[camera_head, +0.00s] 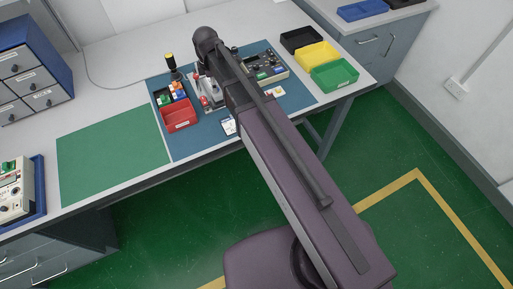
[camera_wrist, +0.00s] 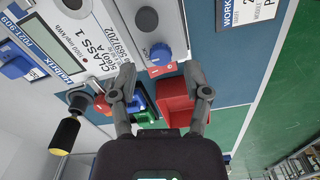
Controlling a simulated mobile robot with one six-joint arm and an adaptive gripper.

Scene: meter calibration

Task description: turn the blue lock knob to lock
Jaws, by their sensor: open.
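The blue knob (camera_wrist: 161,54) shows in the wrist view on a pale panel at the edge of the meter (camera_wrist: 90,38), with a red-marked plate just below it. My gripper (camera_wrist: 160,70) is open and empty. Its two fingertips are spread left and right of the knob, a little below it in the picture; I cannot tell how far they are from it in depth. In the head view the meter (camera_head: 210,91) is partly hidden by my arm, and the knob and gripper cannot be made out.
A red bin (camera_head: 179,116) stands close by and shows between my fingers in the wrist view. A black-and-yellow upright tool (camera_wrist: 66,132) and a red knob (camera_wrist: 102,104) are at the left. Black, yellow and green bins (camera_head: 334,74) stand at the right; the green mat (camera_head: 113,156) is clear.

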